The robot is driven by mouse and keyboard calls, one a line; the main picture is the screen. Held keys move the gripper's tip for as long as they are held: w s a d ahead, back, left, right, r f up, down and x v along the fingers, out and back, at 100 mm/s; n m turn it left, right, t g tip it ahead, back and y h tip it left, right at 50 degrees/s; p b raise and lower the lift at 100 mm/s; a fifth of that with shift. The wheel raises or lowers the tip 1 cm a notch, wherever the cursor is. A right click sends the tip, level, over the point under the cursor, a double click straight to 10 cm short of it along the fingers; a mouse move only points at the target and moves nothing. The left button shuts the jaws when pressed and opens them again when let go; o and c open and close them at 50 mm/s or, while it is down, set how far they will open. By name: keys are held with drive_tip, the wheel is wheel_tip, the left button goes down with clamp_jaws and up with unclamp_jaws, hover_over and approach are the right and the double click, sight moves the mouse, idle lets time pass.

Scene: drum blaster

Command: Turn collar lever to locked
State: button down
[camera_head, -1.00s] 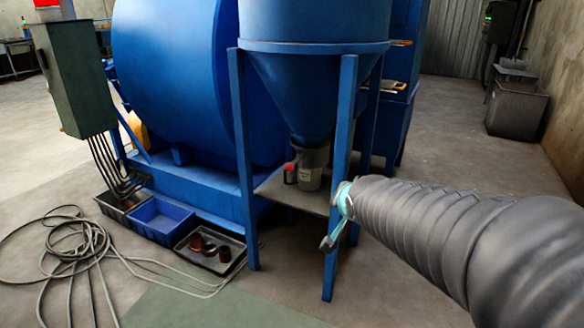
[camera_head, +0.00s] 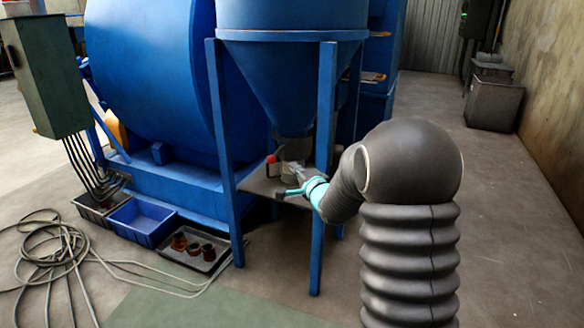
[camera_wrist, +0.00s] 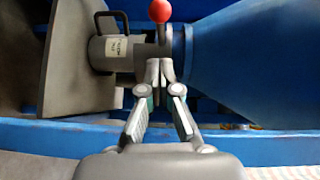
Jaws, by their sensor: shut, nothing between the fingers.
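The collar lever has a red ball knob (camera_wrist: 159,11) on a short grey stem, at the top of the wrist view. In the head view the red knob (camera_head: 271,158) shows at the left of the collar. The collar (camera_wrist: 166,45) sits between the blue hopper cone (camera_wrist: 240,60) and a labelled grey pot (camera_wrist: 113,48). My gripper (camera_wrist: 160,70) is shut and empty, its fingertips just below the collar and lever stem in the wrist view. I cannot tell whether they touch. In the head view my gripper (camera_head: 293,184) is in front of the pot, partly hiding it.
Blue hopper legs (camera_head: 325,110) stand close beside my arm. A plate (camera_head: 252,186) lies under the pot. A blue bin (camera_head: 112,216) and a grey tray (camera_head: 214,268) with brown parts sit on the floor. Cables (camera_head: 62,250) lie at left.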

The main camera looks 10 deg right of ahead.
drive_tip(key=x, duration=0.8)
drive_tip(key=shift+w, duration=0.2)
drive_tip(key=shift+a, duration=0.1)
